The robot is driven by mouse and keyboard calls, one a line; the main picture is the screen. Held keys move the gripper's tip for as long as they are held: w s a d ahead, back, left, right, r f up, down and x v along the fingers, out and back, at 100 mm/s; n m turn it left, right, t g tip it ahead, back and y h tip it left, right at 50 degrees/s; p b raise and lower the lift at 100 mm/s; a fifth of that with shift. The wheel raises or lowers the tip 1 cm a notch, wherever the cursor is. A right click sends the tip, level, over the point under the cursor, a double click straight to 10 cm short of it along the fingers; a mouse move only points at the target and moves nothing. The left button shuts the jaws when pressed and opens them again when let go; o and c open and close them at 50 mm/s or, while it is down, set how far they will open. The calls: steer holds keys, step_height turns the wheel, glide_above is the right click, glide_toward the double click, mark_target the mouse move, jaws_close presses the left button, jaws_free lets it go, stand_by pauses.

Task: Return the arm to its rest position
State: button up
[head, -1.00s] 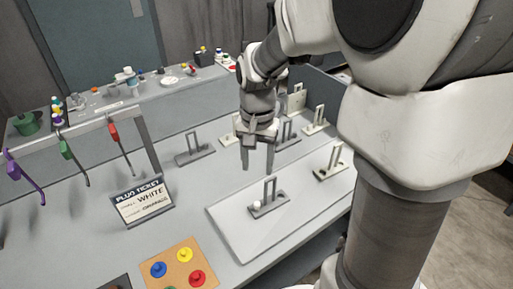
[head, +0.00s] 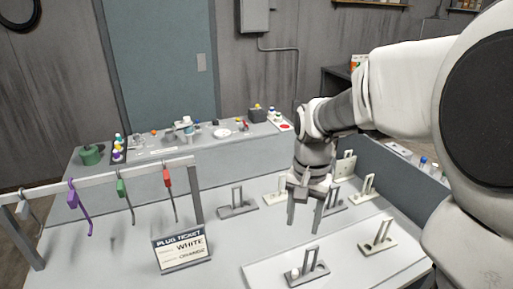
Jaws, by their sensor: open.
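My gripper (head: 305,218) hangs at the end of my arm above the grey table, fingers pointing down and apart, with nothing between them. It is behind and above a grey bracket (head: 309,270) that stands on a pale board (head: 262,272). A small white ball-like plug (head: 294,273) sits at the bracket's left end. The arm reaches in from the right, bent at the elbow and wrist. A ticket (head: 181,249) reading "PLUG TICKET" and "WHITE" stands on the table to the left; its lower line looks like "ORANGE".
Further brackets stand around the gripper, including a grey one (head: 237,204) behind left and a beige one (head: 378,236) to the right. A rail (head: 100,181) with purple, green and red hooks stands at left. A back shelf (head: 150,157) holds small items. A grey panel (head: 392,178) borders the right.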

steer(key=s+r+n+t, duration=0.2)
steer(key=s+r+n, duration=0.1)
steer(key=s, duration=0.4)
steer(key=s+r+n+t, duration=0.3)
steer(key=s+r, duration=0.2)
steer(key=s, duration=0.1)
steer(key=shift+s+t, duration=0.3)
steer(key=shift+s, duration=0.1)
steer(key=shift+f, duration=0.1)
steer(key=shift+c, duration=0.2)
steer(key=shift+c, duration=0.3)
steer(key=shift+a+n, duration=0.2)
steer(key=shift+n, duration=0.1)
